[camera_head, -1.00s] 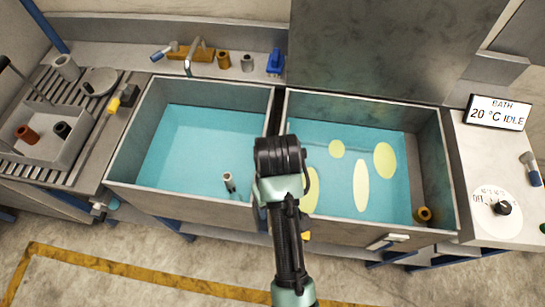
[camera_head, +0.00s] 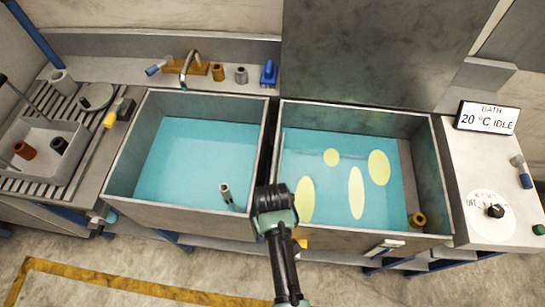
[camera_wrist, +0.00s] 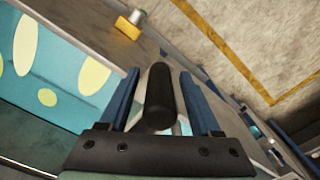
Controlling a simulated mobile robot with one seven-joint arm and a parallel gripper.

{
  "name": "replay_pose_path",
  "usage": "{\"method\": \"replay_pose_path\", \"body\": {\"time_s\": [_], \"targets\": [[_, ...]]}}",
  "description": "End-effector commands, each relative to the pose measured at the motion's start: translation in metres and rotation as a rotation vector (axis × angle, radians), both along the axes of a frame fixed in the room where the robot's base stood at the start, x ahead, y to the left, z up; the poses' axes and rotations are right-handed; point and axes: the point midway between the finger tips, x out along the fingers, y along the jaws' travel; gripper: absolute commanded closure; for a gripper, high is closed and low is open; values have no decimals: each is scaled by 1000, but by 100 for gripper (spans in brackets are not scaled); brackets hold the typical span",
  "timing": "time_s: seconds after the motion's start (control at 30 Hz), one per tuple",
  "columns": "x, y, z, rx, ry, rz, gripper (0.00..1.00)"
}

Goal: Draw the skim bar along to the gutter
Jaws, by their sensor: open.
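The right basin (camera_head: 433,165) holds blue liquid with several pale yellow patches (camera_head: 356,193). A grey-brown strip (camera_head: 408,180) along its right inner side looks like the gutter. My gripper (camera_head: 273,197) is over the front end of the divider between the two basins. In the wrist view its blue fingers (camera_wrist: 158,105) are apart, with a dark upright cylinder (camera_wrist: 160,95) between them. It looks like the skim bar's handle; contact with the fingers cannot be told. The rest of the bar is hidden or not distinguishable.
A brass fitting (camera_head: 417,219) sits at the right basin's front right corner. The left basin (camera_head: 190,212) holds blue liquid and a short grey post (camera_head: 227,193). A raised panel (camera_head: 350,55) stands behind. A dial (camera_head: 495,211) is at right.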

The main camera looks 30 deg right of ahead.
Motion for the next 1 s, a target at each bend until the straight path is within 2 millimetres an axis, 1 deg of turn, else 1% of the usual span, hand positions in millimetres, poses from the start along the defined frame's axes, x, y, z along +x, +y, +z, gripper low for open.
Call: {"method": "replay_pose_path", "body": {"time_s": [0.07, 0.2, 0.37, 0.4, 0.43, 1.0], "targets": [[0, 0, 0, 0, 0, 0, 36], [0, 0, 0, 0, 0, 0, 61], [0, 0, 1, 0, 0, 0, 90], [0, 0, 1, 0, 0, 0, 97], [0, 0, 1, 0, 0, 0, 100], [0, 0, 1, 0, 0, 1, 100]]}}
